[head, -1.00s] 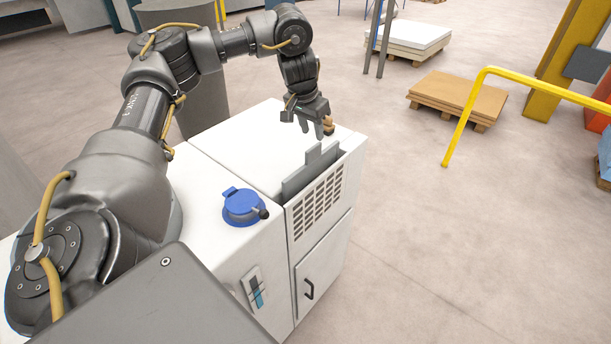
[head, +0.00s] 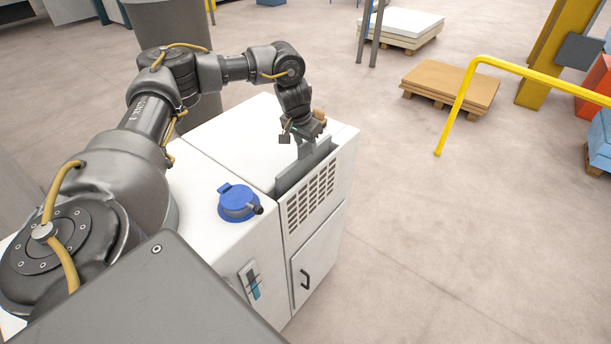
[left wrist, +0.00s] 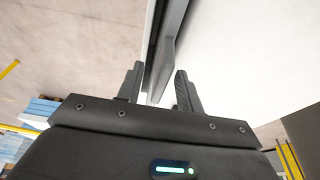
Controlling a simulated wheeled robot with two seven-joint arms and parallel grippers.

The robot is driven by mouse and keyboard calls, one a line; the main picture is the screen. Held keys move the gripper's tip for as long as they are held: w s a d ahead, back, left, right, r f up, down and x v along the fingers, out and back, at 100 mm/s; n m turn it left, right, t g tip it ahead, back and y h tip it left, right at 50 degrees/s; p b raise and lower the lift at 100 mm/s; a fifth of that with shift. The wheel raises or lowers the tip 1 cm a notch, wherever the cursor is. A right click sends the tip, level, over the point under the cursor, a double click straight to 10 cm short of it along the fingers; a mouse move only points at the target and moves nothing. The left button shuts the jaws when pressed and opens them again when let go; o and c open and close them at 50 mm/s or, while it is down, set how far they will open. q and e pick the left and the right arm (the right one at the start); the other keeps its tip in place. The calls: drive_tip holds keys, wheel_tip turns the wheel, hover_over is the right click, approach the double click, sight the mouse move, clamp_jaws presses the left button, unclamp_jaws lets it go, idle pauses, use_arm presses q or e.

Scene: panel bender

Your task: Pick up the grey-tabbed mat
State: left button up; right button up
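The grey-tabbed mat (head: 292,181) is a thin grey sheet standing on edge in a slot at the top edge of the white cabinet, its tab (head: 306,151) pointing up. My left gripper (head: 304,140) points down right over the tab and hides its top. In the left wrist view its two fingers (left wrist: 159,88) are apart, with the grey mat edge (left wrist: 167,60) between or just beyond them. I see a gap on both sides, so the gripper is open. The lower part of the mat is hidden in the slot. My right gripper is not in view.
The white cabinet (head: 225,140) has a vent grille (head: 312,203) below the slot. A blue-lidded cap (head: 238,201) sits on its top to the left. A small tan thing (head: 320,117) is just behind my gripper. A yellow rail (head: 455,110) stands on open floor at right.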

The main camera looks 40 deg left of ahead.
sight(306, 162)
use_arm(q)
drive_tip(key=shift+x, duration=1.3)
clamp_jaws()
drive_tip(key=shift+r, duration=0.1)
